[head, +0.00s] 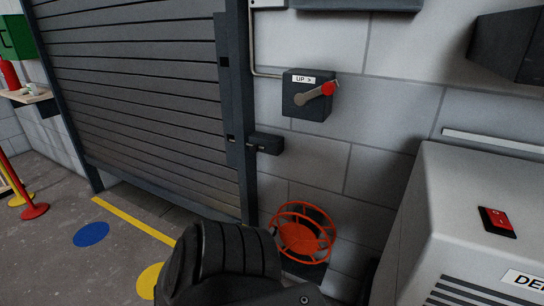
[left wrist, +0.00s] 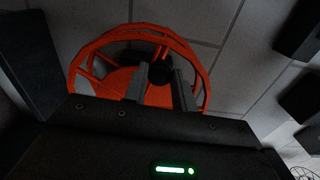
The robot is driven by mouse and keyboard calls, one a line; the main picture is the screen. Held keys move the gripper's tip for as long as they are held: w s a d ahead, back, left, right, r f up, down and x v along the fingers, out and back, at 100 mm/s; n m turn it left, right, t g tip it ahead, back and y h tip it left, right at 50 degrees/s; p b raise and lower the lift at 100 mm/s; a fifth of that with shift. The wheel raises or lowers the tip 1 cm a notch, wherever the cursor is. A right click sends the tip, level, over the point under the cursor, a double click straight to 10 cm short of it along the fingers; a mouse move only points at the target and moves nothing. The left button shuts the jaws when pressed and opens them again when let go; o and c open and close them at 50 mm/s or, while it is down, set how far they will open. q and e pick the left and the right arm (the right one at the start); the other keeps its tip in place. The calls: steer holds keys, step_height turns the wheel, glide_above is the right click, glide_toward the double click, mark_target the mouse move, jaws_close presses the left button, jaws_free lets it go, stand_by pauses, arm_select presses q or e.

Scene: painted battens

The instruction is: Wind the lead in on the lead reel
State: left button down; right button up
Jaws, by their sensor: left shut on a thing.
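The lead reel (head: 302,236) is an orange spoked wheel low on the block wall, partly hidden by my left arm in the head view. In the left wrist view the orange reel (left wrist: 114,82) fills the upper middle, with a dark round knob (left wrist: 160,74) on its face. My left gripper (left wrist: 162,88) has its two grey fingers on either side of this knob and is shut on it. The fingertips are hidden in the head view. No lead can be made out. My right gripper is not in view.
A grey slatted shutter (head: 150,95) stands left of the reel. Above is a dark switch box (head: 305,108) with a red-tipped lever. A pale cabinet (head: 440,215) with a red switch (head: 497,220) stands close on the right. The floor at the left has a yellow line (head: 135,220).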

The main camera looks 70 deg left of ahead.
arm_select(q)
steer(key=shift+w, duration=0.1)
steer(key=c, duration=1.1)
jaws_free()
steer(key=shift+d, duration=0.1)
steer(key=p+v, duration=0.1)
steer(key=v, duration=0.9)
steer(key=shift+s+d, duration=0.25)
steer(key=shift+s, duration=0.05)
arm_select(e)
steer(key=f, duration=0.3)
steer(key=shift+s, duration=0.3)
